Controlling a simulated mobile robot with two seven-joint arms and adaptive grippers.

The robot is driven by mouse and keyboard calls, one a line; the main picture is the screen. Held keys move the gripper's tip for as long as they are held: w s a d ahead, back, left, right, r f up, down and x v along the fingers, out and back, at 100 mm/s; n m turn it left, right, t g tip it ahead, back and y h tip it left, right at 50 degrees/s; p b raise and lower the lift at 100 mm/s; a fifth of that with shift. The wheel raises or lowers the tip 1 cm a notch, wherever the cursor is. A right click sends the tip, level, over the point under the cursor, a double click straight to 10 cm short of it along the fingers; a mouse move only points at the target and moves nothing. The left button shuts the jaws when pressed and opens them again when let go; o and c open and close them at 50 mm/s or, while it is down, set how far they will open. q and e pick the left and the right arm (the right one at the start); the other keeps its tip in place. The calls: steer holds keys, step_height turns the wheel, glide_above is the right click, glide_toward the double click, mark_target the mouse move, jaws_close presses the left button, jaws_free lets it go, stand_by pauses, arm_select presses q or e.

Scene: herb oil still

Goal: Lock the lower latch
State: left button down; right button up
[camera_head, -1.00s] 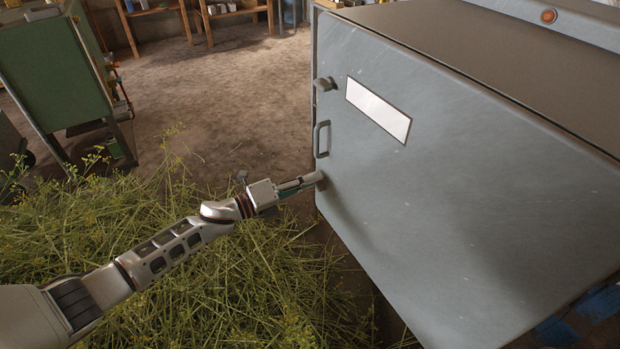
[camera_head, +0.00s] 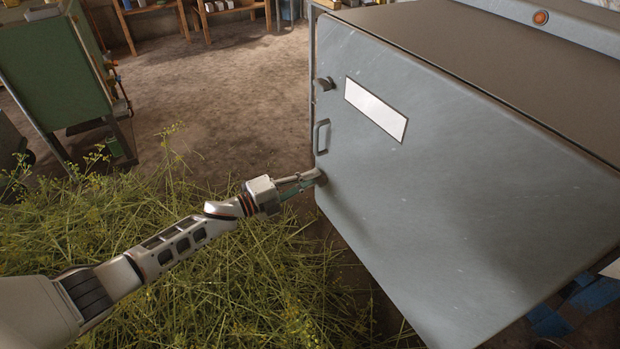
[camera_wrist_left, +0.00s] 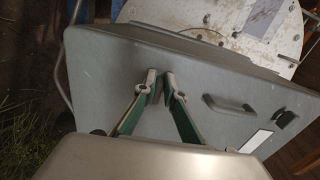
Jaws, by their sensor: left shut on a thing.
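The large grey door (camera_head: 430,170) of the still has its upper latch (camera_head: 325,84), a dark knob, near the left edge. A bar handle (camera_head: 321,138) sits below it. The lower latch (camera_head: 321,179) is lower on the same edge, mostly hidden by my left fingertips. My left gripper (camera_head: 313,177) is shut on the lower latch. In the left wrist view, the left gripper's fingers (camera_wrist_left: 160,79) converge against the door (camera_wrist_left: 105,75), with the handle (camera_wrist_left: 228,104) and upper latch (camera_wrist_left: 285,119) to their right. The latch's turn angle cannot be made out. My right gripper is out of view.
Cut green herbs (camera_head: 190,270) are heaped below my left arm. A green cabinet (camera_head: 52,75) stands at the far left, and wooden shelving (camera_head: 150,10) is at the back. Bare floor (camera_head: 220,95) lies between them and the door. A white label (camera_head: 376,108) is on the door.

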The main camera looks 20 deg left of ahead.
arm_select(q)
steer(key=shift+f, duration=0.1)
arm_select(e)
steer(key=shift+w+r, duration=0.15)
arm_select(q)
steer(key=c, duration=2.1)
jaws_free()
steer(key=shift+c, duration=0.2)
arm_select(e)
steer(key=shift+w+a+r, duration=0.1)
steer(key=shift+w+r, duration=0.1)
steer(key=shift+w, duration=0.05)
arm_select(q)
steer(key=v, duration=1.2)
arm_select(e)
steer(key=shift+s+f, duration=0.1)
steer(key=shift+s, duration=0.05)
